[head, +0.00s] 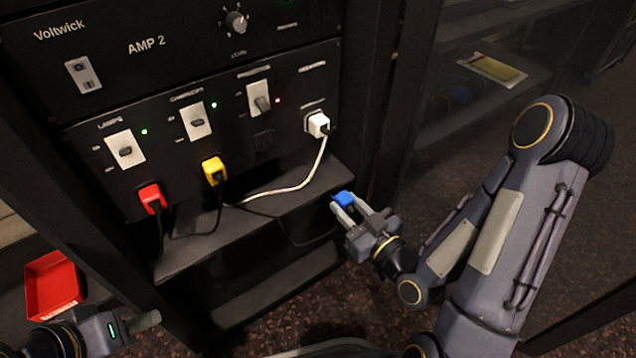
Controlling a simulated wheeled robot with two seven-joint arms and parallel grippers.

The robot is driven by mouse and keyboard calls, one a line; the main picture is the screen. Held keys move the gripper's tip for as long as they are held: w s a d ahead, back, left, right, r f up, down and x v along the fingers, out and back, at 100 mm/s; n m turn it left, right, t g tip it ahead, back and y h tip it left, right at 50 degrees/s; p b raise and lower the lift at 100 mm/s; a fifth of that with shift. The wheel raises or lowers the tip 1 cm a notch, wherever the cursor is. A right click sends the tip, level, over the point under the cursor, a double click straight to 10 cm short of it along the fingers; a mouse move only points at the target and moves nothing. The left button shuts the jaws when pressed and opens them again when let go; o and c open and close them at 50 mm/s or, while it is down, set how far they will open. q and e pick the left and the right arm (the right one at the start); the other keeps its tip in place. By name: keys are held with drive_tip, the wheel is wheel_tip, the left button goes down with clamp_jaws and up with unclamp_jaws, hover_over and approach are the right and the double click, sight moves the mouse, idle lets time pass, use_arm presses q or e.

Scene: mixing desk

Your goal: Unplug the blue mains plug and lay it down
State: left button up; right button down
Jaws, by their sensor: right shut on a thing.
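The blue mains plug (344,198) is between the fingertips of my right gripper (349,207), which is shut on it. The plug is held in front of the right end of the shelf, away from the panel. A dark cable runs from near the plug back to the shelf. An empty dark socket (264,140) is on the panel below the third switch. My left gripper (148,320) shows only in part at the bottom left, and its fingers are not clear.
Red (151,197), yellow (213,170) and white (318,124) plugs sit in the panel. The shelf (200,248) below carries their cables and has bare room. A red tray (52,284) stands at the lower left. A dark rack post (375,100) stands right of the panel.

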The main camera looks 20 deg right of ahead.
sight(316, 187)
drive_tip(key=shift+s, duration=0.1)
drive_tip(key=shift+a, duration=0.1)
drive_tip(key=shift+p+x, duration=0.45)
drive_tip(key=shift+x, duration=0.45)
drive_tip(key=x, duration=0.2)
drive_tip(key=f+x, duration=0.1)
drive_tip(key=x, duration=0.1)
drive_tip(key=p+x, duration=0.1)
drive_tip(key=x, duration=0.1)
drive_tip(key=shift+w+f, duration=0.3)
drive_tip(key=shift+b+x, duration=0.35)
drive_tip(key=shift+x, duration=1.35)
drive_tip(key=shift+f, duration=0.2)
drive_tip(key=c, duration=1)
unclamp_jaws()
drive_tip(key=shift+o, duration=0.2)
